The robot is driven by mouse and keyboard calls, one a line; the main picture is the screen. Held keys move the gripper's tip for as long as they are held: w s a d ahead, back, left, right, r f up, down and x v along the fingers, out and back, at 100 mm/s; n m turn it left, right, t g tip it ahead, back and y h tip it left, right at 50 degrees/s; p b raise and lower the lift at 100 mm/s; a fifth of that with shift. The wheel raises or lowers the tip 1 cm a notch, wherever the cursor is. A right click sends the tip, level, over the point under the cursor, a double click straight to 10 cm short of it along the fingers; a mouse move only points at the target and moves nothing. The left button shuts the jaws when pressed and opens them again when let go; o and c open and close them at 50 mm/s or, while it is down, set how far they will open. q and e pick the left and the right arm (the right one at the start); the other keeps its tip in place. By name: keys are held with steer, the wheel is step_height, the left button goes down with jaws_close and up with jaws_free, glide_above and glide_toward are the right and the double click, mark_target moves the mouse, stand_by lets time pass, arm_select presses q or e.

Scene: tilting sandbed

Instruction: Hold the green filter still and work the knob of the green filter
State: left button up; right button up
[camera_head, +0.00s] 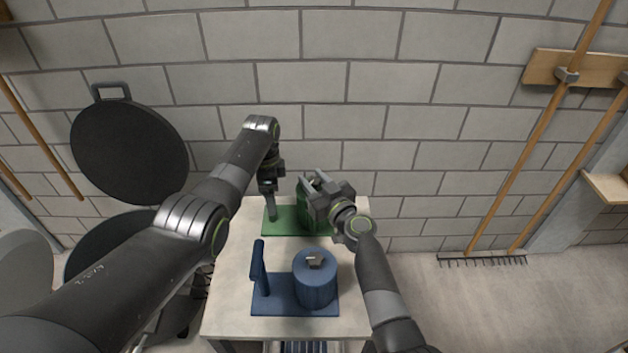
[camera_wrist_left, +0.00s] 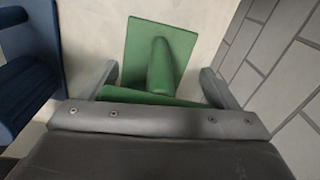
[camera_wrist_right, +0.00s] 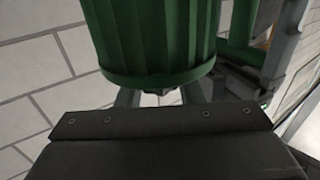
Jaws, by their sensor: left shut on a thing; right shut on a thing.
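The green filter (camera_head: 304,213) stands on its green base plate (camera_head: 284,219) at the back of the table. It has a ribbed round body, which also shows in the right wrist view (camera_wrist_right: 150,40), and an upright handle (camera_wrist_left: 160,68) on the same plate. My left gripper (camera_head: 270,207) is shut on the top of that handle, with a finger at each end of its green bar (camera_wrist_left: 150,97). My right gripper (camera_head: 314,184) is at the top of the body, shut on the knob (camera_wrist_right: 157,92). The knob is mostly hidden by the gripper.
A similar blue filter (camera_head: 316,285) with a blue handle (camera_head: 259,268) stands in front on the same table (camera_head: 232,305). A block wall (camera_head: 330,100) rises behind. Round dark pans (camera_head: 130,155) are at left, and a rake (camera_head: 482,260) leans at right.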

steer(key=shift+n+g+y, duration=0.3)
steer(key=shift+y, duration=0.1)
steer(key=n+g+y, duration=0.2)
steer(key=y, duration=0.1)
steer(key=shift+w+n+g, duration=0.1)
steer(key=shift+n+g, duration=0.3)
steer(key=shift+f+n+g+y, duration=0.1)
steer(key=shift+n+g+y, duration=1.7)
steer(key=shift+g, duration=0.6)
steer(key=o, duration=0.9)
steer(key=shift+o, duration=0.2)
steer(key=shift+d, duration=0.15)
steer(key=v, duration=1.2)
